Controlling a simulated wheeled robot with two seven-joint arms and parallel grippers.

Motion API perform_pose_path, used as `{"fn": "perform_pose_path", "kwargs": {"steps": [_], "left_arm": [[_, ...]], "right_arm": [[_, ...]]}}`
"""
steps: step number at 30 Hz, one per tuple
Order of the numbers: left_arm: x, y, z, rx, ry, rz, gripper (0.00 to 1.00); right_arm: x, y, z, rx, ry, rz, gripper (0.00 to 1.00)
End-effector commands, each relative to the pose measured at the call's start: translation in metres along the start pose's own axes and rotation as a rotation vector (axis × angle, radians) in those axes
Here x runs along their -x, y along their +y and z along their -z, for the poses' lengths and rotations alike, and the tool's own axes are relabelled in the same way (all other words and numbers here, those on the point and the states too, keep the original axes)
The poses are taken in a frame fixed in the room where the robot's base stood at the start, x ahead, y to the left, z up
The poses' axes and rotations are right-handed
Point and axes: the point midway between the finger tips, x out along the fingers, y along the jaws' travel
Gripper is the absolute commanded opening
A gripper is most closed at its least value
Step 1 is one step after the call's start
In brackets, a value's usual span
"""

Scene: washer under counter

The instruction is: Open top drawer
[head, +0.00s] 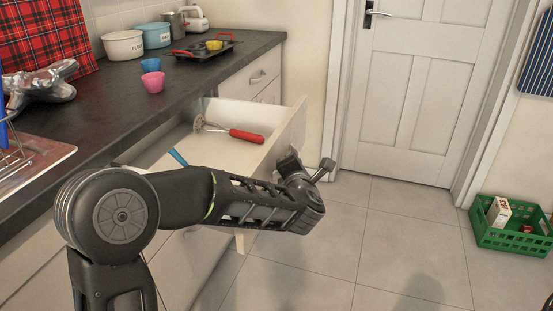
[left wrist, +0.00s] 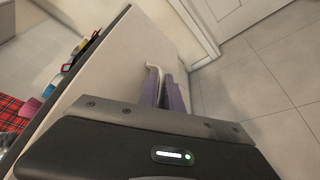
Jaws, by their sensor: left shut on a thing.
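The top drawer (head: 292,132) is pulled well out from under the dark counter. A tool with a red handle (head: 246,136) lies in it, and part of a blue-handled thing (head: 178,157) shows near its near side. My left gripper (head: 290,163) is at the outer face of the drawer front, its fingertips partly hidden by my arm. In the left wrist view my left gripper (left wrist: 166,92) is shut on the silver drawer handle (left wrist: 153,72), with the pale drawer front (left wrist: 115,75) beside it. My right gripper is not in view.
Pots (head: 123,45), cups (head: 153,82) and a tray with red handles (head: 205,50) stand on the counter (head: 110,105). A closed white door (head: 415,85) is at the back. A green crate (head: 510,235) sits at right. The tiled floor between is clear.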

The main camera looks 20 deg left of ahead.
Motion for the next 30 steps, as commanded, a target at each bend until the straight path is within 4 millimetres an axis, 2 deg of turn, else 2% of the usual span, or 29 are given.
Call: {"fn": "perform_pose_path", "kwargs": {"steps": [4,15,16,19,30], "left_arm": [[0.0026,-0.0073,-0.0060,-0.001,0.002,0.004,0.00],[0.0029,-0.0073,-0.0070,0.000,0.003,0.002,0.00],[0.0029,-0.0072,-0.0070,0.000,0.003,0.002,0.11],[0.0028,-0.0069,-0.0071,0.001,0.002,0.002,0.18],[0.0095,-0.0055,-0.0085,0.001,0.000,0.000,0.18]], "right_arm": [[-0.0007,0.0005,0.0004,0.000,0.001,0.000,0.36],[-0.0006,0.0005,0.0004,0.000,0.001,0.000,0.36],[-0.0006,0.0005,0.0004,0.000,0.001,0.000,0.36],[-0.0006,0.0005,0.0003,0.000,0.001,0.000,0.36],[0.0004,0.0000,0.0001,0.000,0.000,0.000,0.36]]}}
